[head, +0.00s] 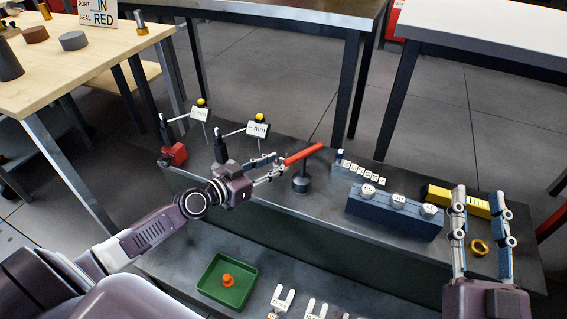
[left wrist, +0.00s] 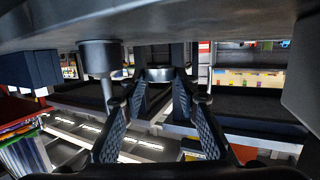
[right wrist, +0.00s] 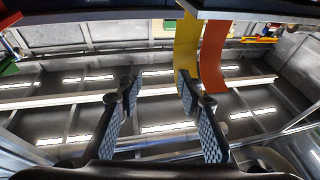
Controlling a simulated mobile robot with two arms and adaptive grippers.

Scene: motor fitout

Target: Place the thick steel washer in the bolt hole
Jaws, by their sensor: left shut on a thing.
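My left gripper (head: 281,164) reaches in over the dark bench beside a dark grey stand (head: 302,184). Its fingers are closed on a small grey ring-like metal piece, seen between the fingertips in the left wrist view (left wrist: 160,74). It may be the thick steel washer, but it is too small to be sure. A red bar (head: 306,153) shows just beyond the fingertips; I cannot tell whether they touch. My right gripper (head: 481,200) is open and empty above the right end of the bench. I cannot make out the bolt hole.
A blue block (head: 392,217) with round labelled tops, a yellow block (head: 440,197) and a gold ring (head: 479,248) sit on the bench to the right. Two gauge stands with labels (head: 258,129) stand at its left. A green tray (head: 212,285) lies on the lower level.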

